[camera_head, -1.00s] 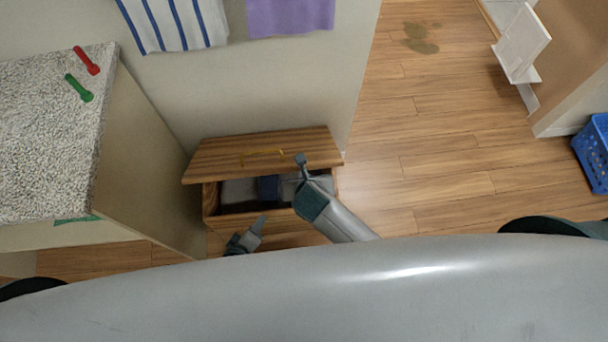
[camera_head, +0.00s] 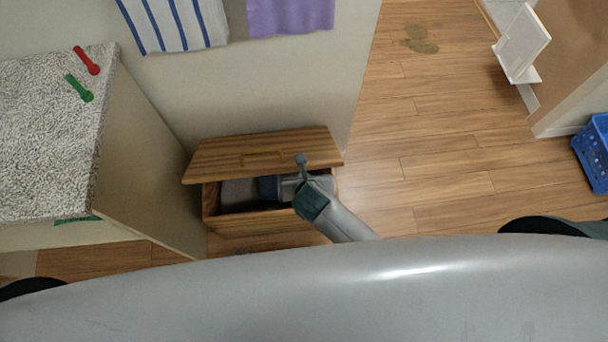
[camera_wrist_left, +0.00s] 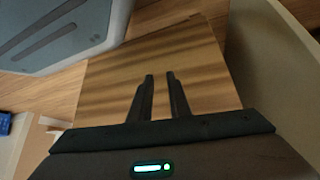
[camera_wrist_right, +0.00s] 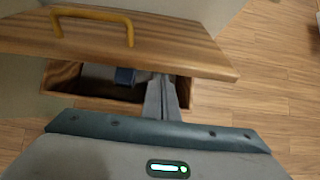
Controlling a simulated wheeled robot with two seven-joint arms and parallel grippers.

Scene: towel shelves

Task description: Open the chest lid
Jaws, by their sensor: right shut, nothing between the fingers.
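The wooden chest (camera_head: 255,226) stands against the wall. Its lid (camera_head: 225,156), with a yellow handle (camera_head: 262,157), is partly raised and leaves a gap at the front. The right wrist view also shows the lid (camera_wrist_right: 170,38) and the handle (camera_wrist_right: 94,14). My right gripper (camera_wrist_right: 163,78) is shut and empty, its fingers at the right part of the gap, below the lid's edge. My left gripper (camera_wrist_left: 160,76) has its fingers slightly apart with nothing between them, over a wooden panel (camera_wrist_left: 205,75). In the head view it is almost wholly hidden behind my body.
A dark blue item (camera_head: 268,187) and a grey item (camera_head: 240,192) lie inside the chest. A speckled-top cabinet (camera_head: 45,140) stands close on the left. Towels (camera_head: 290,15) hang above. Open floor (camera_head: 440,160) lies to the right, with a blue basket (camera_head: 595,150) farther off.

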